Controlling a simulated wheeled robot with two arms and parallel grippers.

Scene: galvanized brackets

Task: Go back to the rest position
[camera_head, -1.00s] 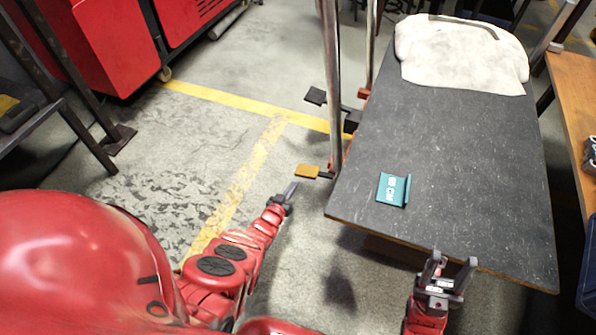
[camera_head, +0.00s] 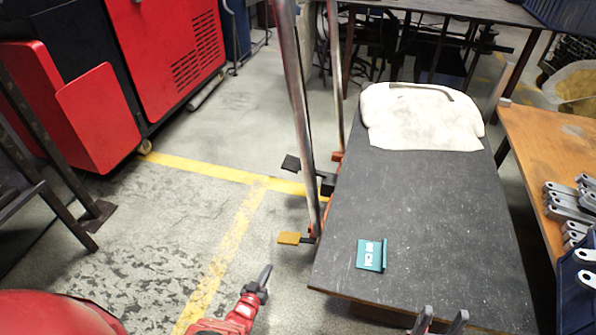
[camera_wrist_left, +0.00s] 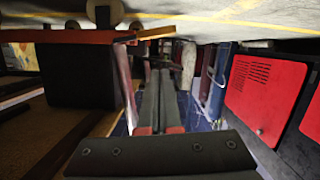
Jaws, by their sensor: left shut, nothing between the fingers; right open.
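My left gripper (camera_head: 262,279) is shut and empty. In the head view it is over the floor, left of the dark table's near left corner. Its closed fingers also show in the left wrist view (camera_wrist_left: 159,98). My right gripper (camera_head: 440,319) is open and empty at the table's near edge, with only its two fingertips in view at the bottom. A teal bracket-like piece with white lettering (camera_head: 371,255) lies on the dark table (camera_head: 430,215), apart from both grippers.
A pale cloth-like cover (camera_head: 420,115) lies at the table's far end. Metal posts (camera_head: 300,120) stand along its left side. A wooden bench (camera_head: 545,145) at right holds several grey brackets (camera_head: 568,205), with a dark blue bin (camera_head: 575,290) nearer. Red machines (camera_head: 175,60) stand at left.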

